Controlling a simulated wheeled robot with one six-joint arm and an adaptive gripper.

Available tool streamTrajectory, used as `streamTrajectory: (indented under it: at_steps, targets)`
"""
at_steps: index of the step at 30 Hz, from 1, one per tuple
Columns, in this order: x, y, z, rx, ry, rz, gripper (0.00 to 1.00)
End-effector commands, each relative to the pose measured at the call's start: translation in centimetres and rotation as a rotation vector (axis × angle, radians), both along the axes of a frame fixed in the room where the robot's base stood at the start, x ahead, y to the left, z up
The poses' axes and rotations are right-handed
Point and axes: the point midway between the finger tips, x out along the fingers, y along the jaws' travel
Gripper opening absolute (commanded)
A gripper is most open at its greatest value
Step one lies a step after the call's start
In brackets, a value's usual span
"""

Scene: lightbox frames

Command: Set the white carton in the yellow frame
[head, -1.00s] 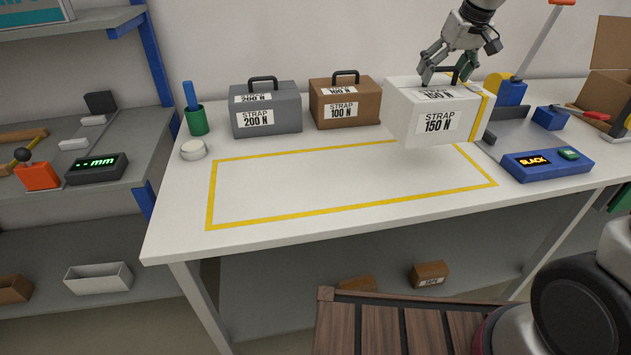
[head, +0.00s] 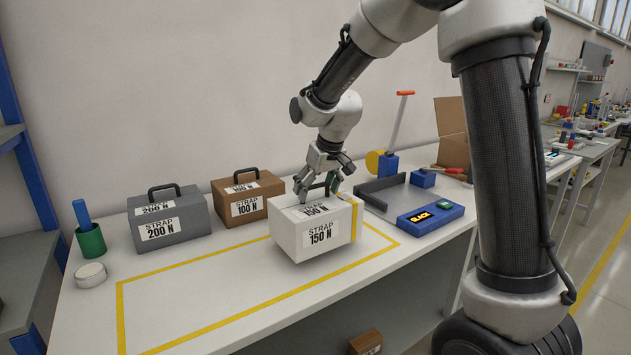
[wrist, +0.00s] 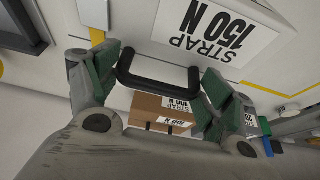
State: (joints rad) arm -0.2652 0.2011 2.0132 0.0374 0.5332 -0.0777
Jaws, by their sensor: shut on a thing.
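The white carton (head: 307,229) carries a "STRAP 150 N" label, a yellow strap near its right end and a black handle on top. My gripper (head: 324,187) is shut on the handle, which shows between the green-padded fingers in the wrist view (wrist: 158,78). The carton looks upright and hangs over the right end of the yellow frame (head: 194,333), a taped rectangle on the white table. Its underside looks slightly above the table, though the exact gap is hard to tell. The rest of the frame is empty.
A grey case (head: 168,217) and a brown case (head: 247,197) stand behind the frame. A green cup (head: 91,241) and a white round tin (head: 91,275) are at the left. A blue "SLACK" display (head: 430,216) and a grey tray (head: 382,186) are to the right.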

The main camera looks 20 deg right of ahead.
Motion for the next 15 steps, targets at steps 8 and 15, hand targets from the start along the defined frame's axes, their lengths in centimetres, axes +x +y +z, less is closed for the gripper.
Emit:
streamTrajectory:
  at_steps: [8,15]
  targets:
    - [0.1,0.0,-3.0,0.0,-0.001,0.0,0.09]
    - [0.1,0.0,-3.0,0.001,-0.002,0.0,0.09]
